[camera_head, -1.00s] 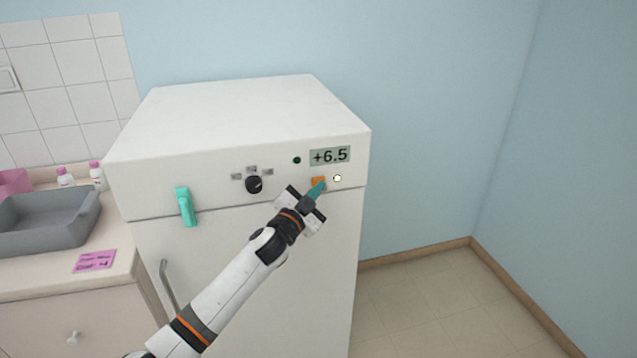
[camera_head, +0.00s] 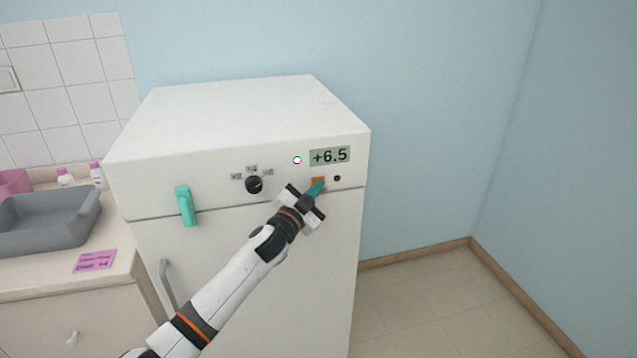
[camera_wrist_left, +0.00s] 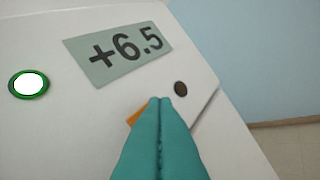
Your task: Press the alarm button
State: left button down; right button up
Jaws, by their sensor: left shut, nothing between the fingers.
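The orange button (camera_head: 317,182) is on the upper front panel of the white fridge, below the display (camera_head: 329,155) that reads +6.5. In the left wrist view a bit of the orange button (camera_wrist_left: 136,114) shows behind the teal fingers. My left gripper (camera_head: 319,186) is shut and empty, with its fingertips at the button; the fingers hide most of it, and I cannot tell whether they touch. A lamp (camera_head: 297,160) left of the display is lit white with a green rim. A lamp (camera_head: 337,178) right of the button is dark. My right gripper is not in view.
The white fridge (camera_head: 240,115) has a black knob (camera_head: 254,184), a teal handle (camera_head: 186,206) and a grey door handle (camera_head: 168,284). At left, a counter holds a grey basin (camera_head: 45,235), bottles and a pink note (camera_head: 94,261). The floor at right is clear.

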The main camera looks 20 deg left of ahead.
pick_arm(q)
jog(key=shift+s+d+p, duration=0.3)
jog(key=shift+s+d, duration=0.1)
jog(key=shift+s, duration=0.25)
jog(key=s+d, duration=0.1)
jog(key=s, duration=0.1)
jog(key=s+d+p, duration=0.1)
jog(key=s, duration=0.1)
jog(key=shift+d, duration=0.4)
jog(key=shift+f, duration=0.1)
dwell(0.6)
